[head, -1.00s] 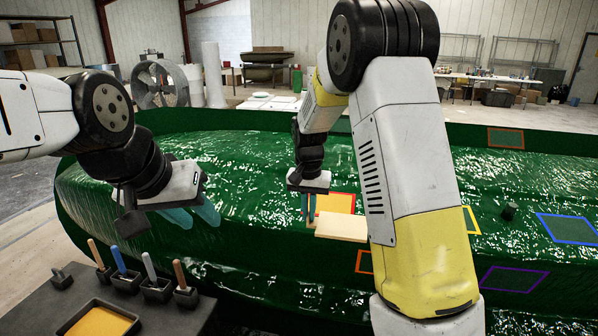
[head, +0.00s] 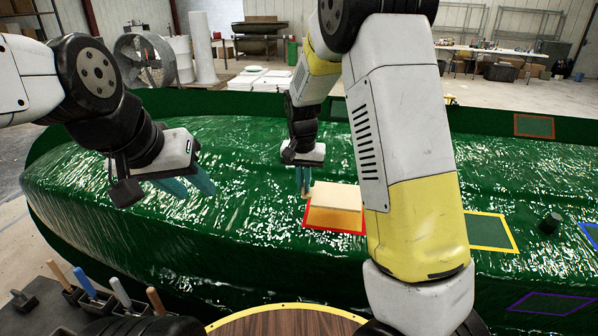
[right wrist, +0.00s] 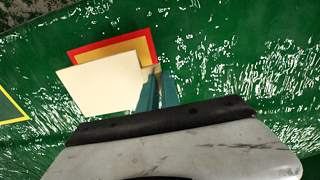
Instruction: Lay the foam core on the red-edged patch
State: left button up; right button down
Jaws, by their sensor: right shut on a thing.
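The foam core (head: 337,195) is a flat cream block. My right gripper (head: 304,188) is shut on a corner of it, seen also in the right wrist view (right wrist: 156,82). The red-edged patch (head: 336,222) has a tan-orange inside and lies on the green hull mould. In the head view the core covers the patch's far part. In the right wrist view the core (right wrist: 100,85) overlaps the patch (right wrist: 112,42), shifted to the lower left. I cannot tell whether they touch. My left gripper (head: 196,184) is open and empty over the mould's left part.
The glossy green mould (head: 230,240) fills the middle. A yellow-edged patch (head: 487,232) and a small dark green knob (head: 550,223) lie to the right, with a purple-edged patch (head: 550,303) nearer. Several handled tools (head: 95,288) stand in holders at lower left.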

aim_at(304, 195)
jog(key=shift+w+d+f, duration=0.1)
jog(key=shift+w+f, duration=0.05)
jog(key=shift+f, duration=1.1)
jog(key=shift+w+f, duration=0.15)
jog(key=shift+f, duration=1.05)
jog(key=shift+f, duration=0.5)
jog(key=c, duration=1.5)
grip_release()
jog(key=shift+o, duration=0.5)
jog(key=o, duration=0.5)
jog(key=shift+c, duration=0.2)
jog(key=shift+s+r, duration=0.25)
jog(key=shift+r, duration=1.5)
jog(key=shift+s+r, duration=0.2)
jog(key=shift+r, duration=1.55)
